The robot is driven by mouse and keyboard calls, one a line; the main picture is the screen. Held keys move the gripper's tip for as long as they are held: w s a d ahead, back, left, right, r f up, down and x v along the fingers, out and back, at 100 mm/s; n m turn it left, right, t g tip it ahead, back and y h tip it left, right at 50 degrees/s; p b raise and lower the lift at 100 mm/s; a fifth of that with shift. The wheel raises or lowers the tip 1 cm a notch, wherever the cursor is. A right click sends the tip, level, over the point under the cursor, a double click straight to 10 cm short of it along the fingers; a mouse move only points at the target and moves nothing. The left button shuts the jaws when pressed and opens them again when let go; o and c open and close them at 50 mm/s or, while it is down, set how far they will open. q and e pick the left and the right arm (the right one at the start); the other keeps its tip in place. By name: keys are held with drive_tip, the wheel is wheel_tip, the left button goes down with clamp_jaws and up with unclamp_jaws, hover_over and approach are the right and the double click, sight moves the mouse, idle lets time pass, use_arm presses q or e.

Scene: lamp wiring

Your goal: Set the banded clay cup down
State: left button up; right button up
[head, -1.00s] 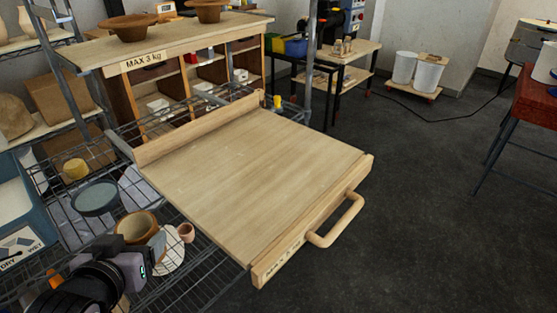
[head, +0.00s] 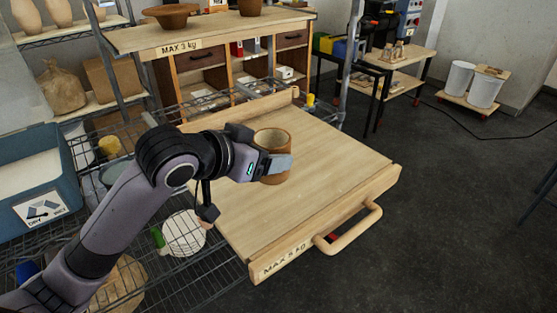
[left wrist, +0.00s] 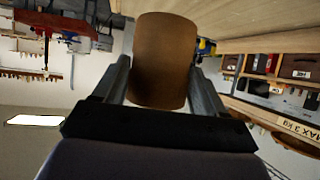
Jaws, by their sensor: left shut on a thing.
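The banded clay cup (head: 271,143) is brown with a lighter band and a pale inside. My left gripper (head: 270,166) is shut on it, with a finger along its near side, and the cup looks upright. It is over the back middle part of the wooden pull-out board (head: 325,165); I cannot tell whether its base touches the board. In the left wrist view the cup (left wrist: 163,60) fills the space between the two fingers (left wrist: 160,88). My right gripper is in neither view.
The board has a raised back rail, a front lip and a wooden handle (head: 350,232). Its right side is bare. A wire rack (head: 185,262) with a white plate (head: 184,231) lies to the left. A blue bin (head: 38,200) stands at far left. A shelf (head: 215,32) is behind.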

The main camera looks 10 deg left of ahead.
use_arm(q)
drive_tip(key=w+a+r+m+h+b, duration=0.1)
drive_tip(key=w+a+r, duration=0.2)
drive_tip(key=r, duration=0.6)
drive_tip(key=b, duration=0.1)
hover_over(256, 204)
wheel_tip(256, 204, down, 20)
drive_tip(key=shift+r, duration=0.25)
drive_tip(key=shift+f+g, duration=0.1)
drive_tip(key=shift+g, duration=0.2)
drive_tip(key=o, duration=1.2)
drive_tip(key=shift+o, duration=0.2)
drive_tip(key=v, duration=1.2)
